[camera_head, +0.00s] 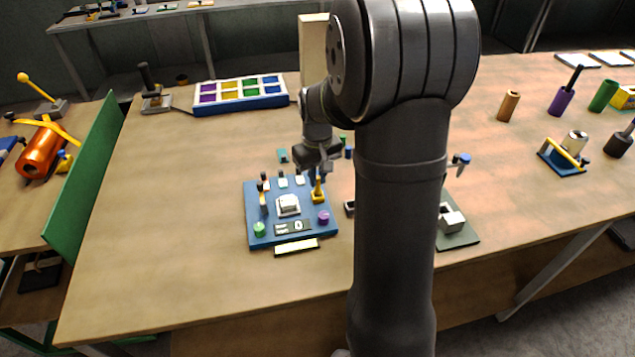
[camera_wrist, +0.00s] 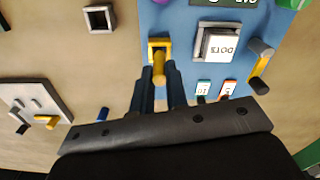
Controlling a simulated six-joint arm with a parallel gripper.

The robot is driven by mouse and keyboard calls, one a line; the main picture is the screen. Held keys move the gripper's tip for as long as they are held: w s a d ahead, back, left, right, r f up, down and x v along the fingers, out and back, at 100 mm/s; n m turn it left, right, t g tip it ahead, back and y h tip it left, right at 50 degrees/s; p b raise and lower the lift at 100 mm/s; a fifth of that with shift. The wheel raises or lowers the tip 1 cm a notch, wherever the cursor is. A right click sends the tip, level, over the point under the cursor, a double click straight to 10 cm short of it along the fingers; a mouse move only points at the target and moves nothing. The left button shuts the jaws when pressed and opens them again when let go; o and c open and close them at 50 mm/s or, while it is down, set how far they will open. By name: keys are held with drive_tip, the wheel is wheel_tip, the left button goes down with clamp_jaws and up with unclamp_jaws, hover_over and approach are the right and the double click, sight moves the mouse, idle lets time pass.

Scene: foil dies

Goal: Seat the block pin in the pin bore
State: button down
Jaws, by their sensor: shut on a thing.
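The pin (camera_wrist: 159,70), yellow-orange with a round end, is between the fingertips of my gripper (camera_wrist: 161,82), which is shut on it. The pin lines up with a yellow square block (camera_wrist: 152,44) on the blue board (camera_head: 256,190). The dark opening in that block may be the pin bore; how far the pin is inside it cannot be told. In the head view, my gripper (camera_head: 319,172) is above the yellow block (camera_head: 318,197) at the board's right side. My fingers partly hide the pin there.
The board also carries a white block (camera_head: 288,205), a green knob (camera_head: 259,229), a purple knob (camera_head: 324,217) and small posts. A dark open square socket (camera_wrist: 100,18) is beside the board. My arm hides the table right of it. The table's left front is clear.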

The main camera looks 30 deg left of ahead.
sight(318, 177)
drive_tip(key=shift+f, duration=1.25)
drive_tip(key=shift+f, duration=0.15)
drive_tip(key=c, duration=1.4)
unclamp_jaws()
drive_tip(key=shift+c, duration=0.2)
wheel_tip(318, 177, up, 12)
drive_tip(key=shift+r, duration=0.2)
drive_tip(key=shift+f, duration=0.15)
